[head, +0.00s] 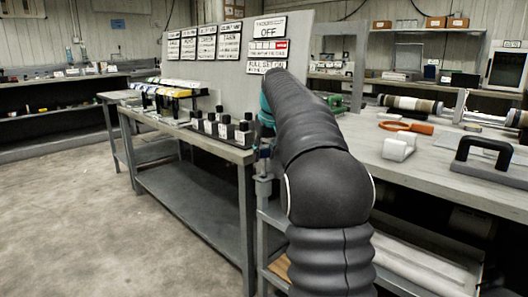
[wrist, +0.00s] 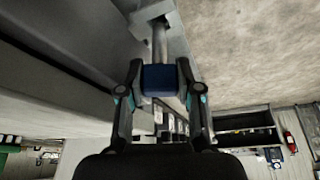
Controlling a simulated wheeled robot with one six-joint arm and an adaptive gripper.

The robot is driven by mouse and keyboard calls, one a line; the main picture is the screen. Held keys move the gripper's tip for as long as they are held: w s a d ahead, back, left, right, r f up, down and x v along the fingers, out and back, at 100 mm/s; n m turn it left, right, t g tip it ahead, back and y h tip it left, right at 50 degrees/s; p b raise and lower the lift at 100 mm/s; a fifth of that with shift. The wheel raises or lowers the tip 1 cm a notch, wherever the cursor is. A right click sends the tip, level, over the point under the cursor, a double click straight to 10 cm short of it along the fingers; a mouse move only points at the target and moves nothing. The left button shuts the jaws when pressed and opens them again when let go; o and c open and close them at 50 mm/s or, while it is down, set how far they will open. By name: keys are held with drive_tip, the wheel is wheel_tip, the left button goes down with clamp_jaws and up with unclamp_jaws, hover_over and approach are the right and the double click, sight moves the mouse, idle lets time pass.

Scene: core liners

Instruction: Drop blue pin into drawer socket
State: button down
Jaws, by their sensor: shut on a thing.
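In the wrist view my gripper (wrist: 160,76) is shut on the blue pin (wrist: 160,79), whose blocky blue part sits between the two fingertips. A grey metal rod (wrist: 159,42) shows just beyond the blue part and meets a grey bracket-like piece (wrist: 152,10); I cannot tell whether the rod belongs to the pin. In the head view my arm hides most of the gripper, and only small dark and teal parts show at the bench corner. I cannot make out the drawer socket in either view.
A left bench (head: 190,138) carries several black-and-white blocks (head: 222,127) near its end. A right bench (head: 450,172) holds a white block (head: 398,147), an orange-handled tool (head: 406,127) and a black-handled plate (head: 483,158). A signboard panel (head: 240,60) stands behind. Open floor (head: 80,210) lies at left.

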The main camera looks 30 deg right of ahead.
sight(265, 160)
drive_tip(key=shift+f+b, duration=1)
drive_tip(key=shift+f, duration=0.75)
drive_tip(key=shift+f, duration=0.15)
drive_tip(key=c, duration=0.7)
unclamp_jaws()
drive_tip(key=shift+s+d+r, duration=0.1)
drive_tip(key=shift+s+r, duration=0.05)
drive_tip(key=shift+r, duration=0.35)
drive_tip(key=v, duration=1.1)
